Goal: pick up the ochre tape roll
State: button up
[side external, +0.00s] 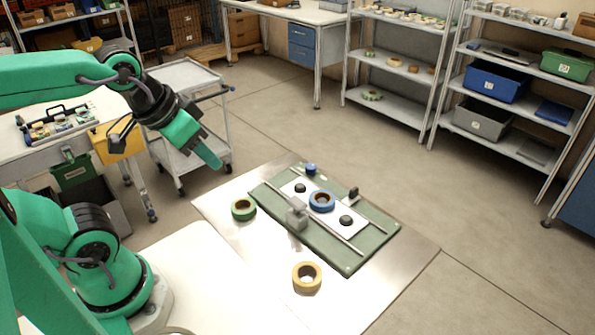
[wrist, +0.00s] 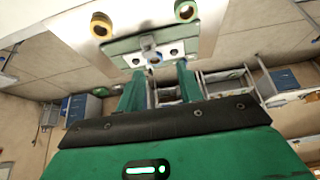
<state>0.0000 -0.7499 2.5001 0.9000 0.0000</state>
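The ochre tape roll (side external: 307,288) lies flat on the light metal worktop, near its front edge, with nothing touching it. It also shows in the wrist view at the upper left (wrist: 101,16). My gripper (side external: 213,162) is raised to the left of and well above the worktop, tilted down to the right, far from the ochre roll. In the wrist view my gripper's two green fingers (wrist: 159,68) stand apart with nothing held between them.
A green tape roll (side external: 243,217) lies left of the green fixture board (side external: 348,268). The board carries rails, a grey block (side external: 297,216), knobs and a blue tape roll (side external: 322,208). A cart (side external: 188,140) stands behind my gripper. The worktop around the ochre roll is clear.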

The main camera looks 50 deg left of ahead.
jog(key=o, duration=1.1)
jog(key=shift+w, duration=0.1)
jog(key=n+g, duration=0.2)
jog(key=g, duration=0.4)
send_near(312, 267)
jog(key=s, duration=0.2)
jog(key=shift+d+f, duration=0.3)
jog(key=shift+f, duration=0.2)
jog(key=shift+f, duration=0.1)
jog(key=shift+f, duration=1.15)
